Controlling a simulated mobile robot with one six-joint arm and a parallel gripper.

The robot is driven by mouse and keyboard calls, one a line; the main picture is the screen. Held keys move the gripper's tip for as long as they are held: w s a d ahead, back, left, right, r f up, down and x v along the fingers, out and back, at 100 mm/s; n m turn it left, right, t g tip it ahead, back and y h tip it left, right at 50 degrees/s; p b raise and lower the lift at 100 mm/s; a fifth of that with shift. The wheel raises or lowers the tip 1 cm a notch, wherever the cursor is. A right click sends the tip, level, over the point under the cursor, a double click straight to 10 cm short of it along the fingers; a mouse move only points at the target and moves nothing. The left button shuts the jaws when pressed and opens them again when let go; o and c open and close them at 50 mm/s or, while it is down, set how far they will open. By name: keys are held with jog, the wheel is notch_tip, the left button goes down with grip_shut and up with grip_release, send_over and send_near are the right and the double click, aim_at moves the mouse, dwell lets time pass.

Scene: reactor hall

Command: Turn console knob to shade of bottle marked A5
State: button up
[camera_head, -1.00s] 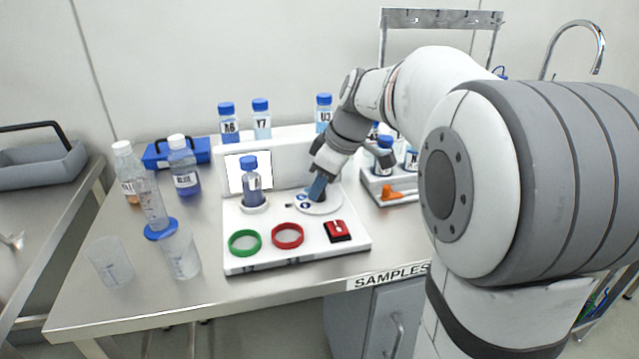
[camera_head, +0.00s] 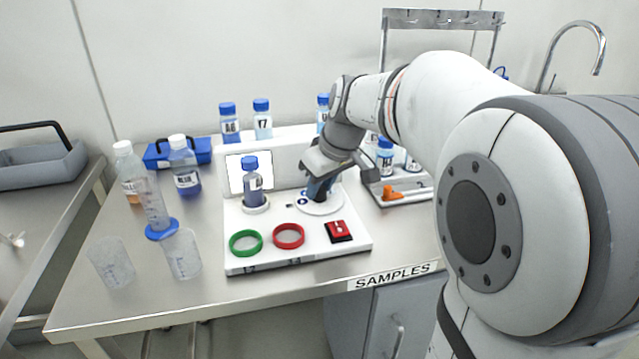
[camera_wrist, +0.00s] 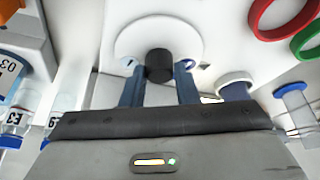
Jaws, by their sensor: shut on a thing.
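The console (camera_head: 238,222) is a white panel on the steel bench, with a round white dial (camera_head: 331,208) at its right. In the wrist view my gripper (camera_wrist: 159,75) has its blue fingers on both sides of the black knob (camera_wrist: 159,62) on the dial, shut on it. In the head view my gripper (camera_head: 319,188) covers most of the knob, so its setting is unclear. A bottle with dark blue-violet liquid (camera_head: 252,183) stands on the console before a lit white panel; I cannot read its label. A back-left bottle (camera_head: 229,127) has a label resembling A6.
A green ring (camera_head: 245,253), a red ring (camera_head: 289,247) and a red switch (camera_head: 339,231) are at the console's front. Beakers (camera_head: 182,254) and a cylinder (camera_head: 154,205) stand left. A bottle rack (camera_head: 412,190) is close on the right. Bottle Y7 (camera_head: 262,124) stands behind.

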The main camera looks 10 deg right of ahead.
aim_at(330, 206)
jog(key=shift+m, duration=0.3)
jog(key=o, duration=1)
jog(key=shift+c, duration=0.2)
jog(key=p+v, duration=0.1)
jog(key=v, duration=0.6)
jog(key=shift+s+r, duration=0.2)
jog(key=shift+r, duration=0.15)
